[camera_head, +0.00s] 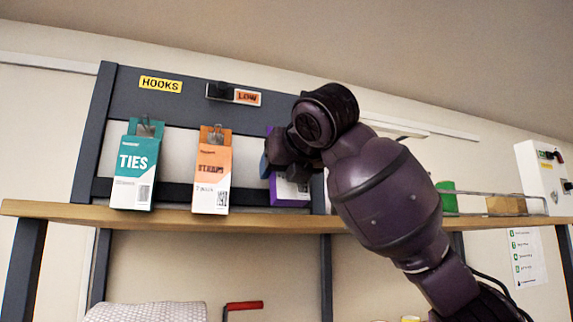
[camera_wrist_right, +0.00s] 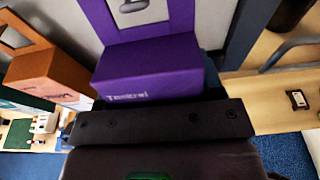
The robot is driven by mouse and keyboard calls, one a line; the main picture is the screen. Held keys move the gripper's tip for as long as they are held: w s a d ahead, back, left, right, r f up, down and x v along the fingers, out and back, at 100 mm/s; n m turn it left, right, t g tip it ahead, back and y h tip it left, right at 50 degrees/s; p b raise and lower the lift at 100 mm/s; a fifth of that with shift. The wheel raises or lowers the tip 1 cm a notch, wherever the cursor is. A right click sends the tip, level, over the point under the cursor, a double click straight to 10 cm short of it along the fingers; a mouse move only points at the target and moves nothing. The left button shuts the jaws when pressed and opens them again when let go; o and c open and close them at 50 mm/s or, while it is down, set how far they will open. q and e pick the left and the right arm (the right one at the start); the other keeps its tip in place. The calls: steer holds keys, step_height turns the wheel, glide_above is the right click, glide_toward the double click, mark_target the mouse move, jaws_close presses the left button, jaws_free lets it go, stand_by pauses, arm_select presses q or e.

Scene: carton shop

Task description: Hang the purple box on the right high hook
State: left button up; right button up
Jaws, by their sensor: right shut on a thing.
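The purple box (camera_head: 290,190) stands upright at shelf height, right of the orange box, partly hidden behind my right gripper in the head view. In the right wrist view the purple box (camera_wrist_right: 150,68) fills the upper middle, with a hang hole in its back card. My right gripper (camera_head: 283,160) is shut on the purple box; its dark body (camera_wrist_right: 160,122) lies right below the box in the wrist view. The hook board (camera_head: 190,105) carries a yellow HOOKS label and a LOW label; the right high hook is not clearly visible. My left gripper is not in view.
The wooden shelf (camera_head: 250,222) runs below. A green block (camera_head: 448,198) and a white panel box (camera_head: 545,180) are at right.

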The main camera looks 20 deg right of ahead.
steer(key=shift+x, duration=0.9)
steer(key=shift+f, duration=0.2)
steer(key=o, duration=1.1)
steer(key=shift+c, duration=0.2)
arm_select(q)
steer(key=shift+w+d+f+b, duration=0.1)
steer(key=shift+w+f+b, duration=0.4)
steer(key=shift+b, duration=0.75)
arm_select(e)
steer(key=v, duration=1.1)
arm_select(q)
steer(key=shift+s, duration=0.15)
arm_select(e)
steer(key=shift+f, duration=0.1)
